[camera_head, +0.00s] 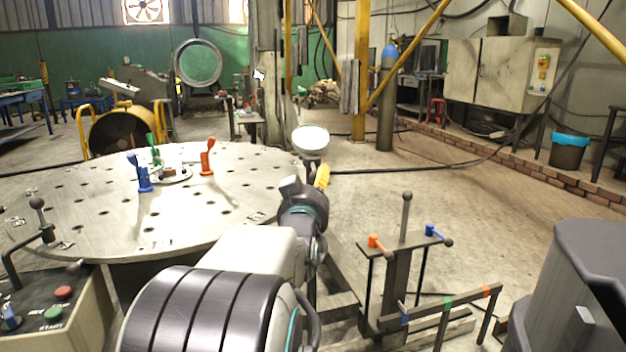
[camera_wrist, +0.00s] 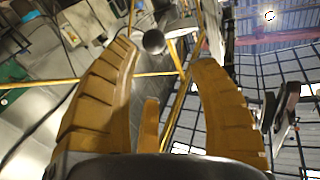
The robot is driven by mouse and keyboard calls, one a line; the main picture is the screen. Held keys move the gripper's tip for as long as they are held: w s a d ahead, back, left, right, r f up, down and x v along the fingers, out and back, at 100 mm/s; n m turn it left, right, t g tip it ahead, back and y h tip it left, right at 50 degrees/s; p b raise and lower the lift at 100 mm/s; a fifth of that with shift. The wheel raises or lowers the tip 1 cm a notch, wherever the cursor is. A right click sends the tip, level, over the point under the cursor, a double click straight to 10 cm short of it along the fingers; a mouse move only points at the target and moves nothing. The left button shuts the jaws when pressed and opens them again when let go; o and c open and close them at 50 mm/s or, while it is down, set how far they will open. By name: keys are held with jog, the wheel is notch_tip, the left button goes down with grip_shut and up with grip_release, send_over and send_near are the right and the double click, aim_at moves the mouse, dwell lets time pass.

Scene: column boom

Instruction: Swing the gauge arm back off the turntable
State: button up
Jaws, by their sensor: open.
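The turntable (camera_head: 95,212) is a round grey plate with holes at the left in the head view. A round pale dial (camera_head: 311,139), probably the gauge, shows at its right edge, just beyond my gripper. The arm that bears it is mostly hidden by my own arm. My gripper (camera_head: 321,174) shows only as a bit of yellow finger in the head view. In the wrist view my gripper (camera_wrist: 166,55) is open, with nothing held. A dark ball knob (camera_wrist: 154,42) on a short pale rod (camera_wrist: 183,32) appears ahead between the fingertips; I cannot tell whether they touch.
Blue (camera_head: 144,178), green (camera_head: 153,152) and orange (camera_head: 207,160) clamps stand on the turntable around a small centre piece. A control box (camera_head: 60,305) is at front left. A stand with a ball-topped post (camera_head: 405,215) is at right. Floor beyond it is clear.

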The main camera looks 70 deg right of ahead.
aim_at(315, 180)
jog(key=shift+s+d+f+m+y, duration=0.1)
jog(key=shift+d+f+m+y, duration=0.1)
jog(key=shift+f+m+y, duration=0.3)
jog(key=shift+b+x, duration=0.3)
jog(key=shift+x, duration=3.3)
grip_shut()
